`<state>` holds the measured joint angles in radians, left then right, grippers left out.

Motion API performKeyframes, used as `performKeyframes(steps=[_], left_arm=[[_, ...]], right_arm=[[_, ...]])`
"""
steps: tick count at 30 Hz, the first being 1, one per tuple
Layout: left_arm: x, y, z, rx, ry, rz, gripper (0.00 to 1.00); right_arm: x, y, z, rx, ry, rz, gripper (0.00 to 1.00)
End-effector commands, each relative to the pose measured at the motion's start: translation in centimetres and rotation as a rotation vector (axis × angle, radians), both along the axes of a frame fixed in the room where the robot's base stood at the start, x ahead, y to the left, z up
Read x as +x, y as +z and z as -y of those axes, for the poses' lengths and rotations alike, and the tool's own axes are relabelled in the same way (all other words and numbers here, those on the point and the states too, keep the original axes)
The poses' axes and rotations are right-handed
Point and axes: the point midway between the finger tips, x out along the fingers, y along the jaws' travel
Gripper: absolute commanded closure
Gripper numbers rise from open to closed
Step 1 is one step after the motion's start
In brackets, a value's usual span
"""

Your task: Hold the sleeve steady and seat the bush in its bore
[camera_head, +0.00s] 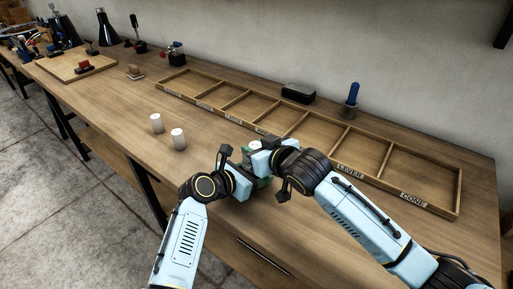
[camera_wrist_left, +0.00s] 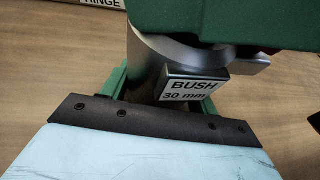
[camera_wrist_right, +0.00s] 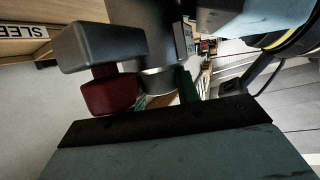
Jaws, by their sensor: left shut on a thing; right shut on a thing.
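A round whitish top (camera_head: 253,145) shows between the grippers. A dark red part (camera_wrist_right: 110,93) under a grey block is close to the sleeve.
A long wooden tray (camera_head: 411,205) with labelled, empty-looking compartments lies behind the grippers. A blue-handled tool (camera_head: 352,95) and a black box (camera_head: 299,92) stand behind the tray. The bench right of my arms is clear.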

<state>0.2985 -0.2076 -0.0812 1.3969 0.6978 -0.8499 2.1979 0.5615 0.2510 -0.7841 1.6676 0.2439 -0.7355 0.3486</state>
Motion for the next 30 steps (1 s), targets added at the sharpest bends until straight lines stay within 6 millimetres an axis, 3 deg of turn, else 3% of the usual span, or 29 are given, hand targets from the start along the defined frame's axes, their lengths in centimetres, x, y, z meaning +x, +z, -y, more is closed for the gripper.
performKeyframes(steps=[1,11,12,16,25,30], left_arm=[[-0.1,0.0,0.1,0.001,-0.004,0.001,0.73],[-0.1,0.0,0.2,0.001,-0.007,0.002,0.73],[-0.1,0.1,0.3,0.001,-0.009,0.003,0.73],[-0.2,0.1,0.3,0.000,-0.010,0.003,0.73],[-0.2,0.1,0.4,-0.001,-0.010,0.003,0.73],[-0.1,0.1,0.4,-0.003,-0.009,0.002,0.73]], right_arm=[[-0.1,-1.0,0.1,-0.010,-0.003,-0.016,0.91],[-0.3,-2.2,0.1,-0.015,-0.001,-0.026,0.91],[-0.3,-2.2,0.1,-0.016,-0.001,-0.027,0.65],[-0.3,-2.3,0.1,-0.016,-0.001,-0.028,0.47],[-0.3,-2.1,0.1,-0.015,0.000,-0.027,0.47],[-0.6,-0.9,0.3,-0.016,-0.001,-0.027,0.47]])
